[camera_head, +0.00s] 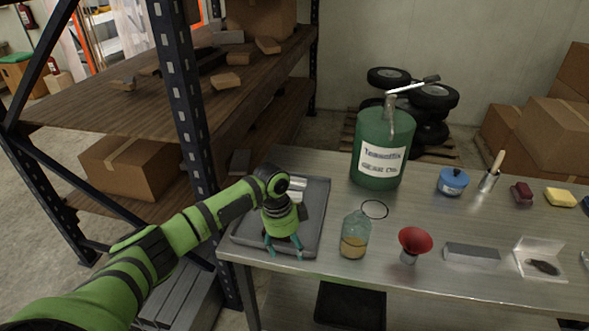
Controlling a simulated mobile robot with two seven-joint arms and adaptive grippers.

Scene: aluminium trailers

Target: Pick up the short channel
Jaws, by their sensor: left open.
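My left gripper (284,251) points down over the near part of a dark grey tray (316,212) at the left end of the metal table. Its two teal fingers are apart, with nothing seen between them. A pale, silvery metal piece (296,187) lies in the back of the tray, partly hidden behind my left wrist; it looks like a channel, but I cannot tell for sure. A grey, long, low block-shaped piece (472,254) lies on the table farther right, apart from the gripper; I cannot tell whether it is a channel. My right gripper is out of view.
Right of the tray stand a glass bottle (355,236), a red funnel (414,243) and a big green pump container (381,150). A shelf post (182,90) rises left of the table.

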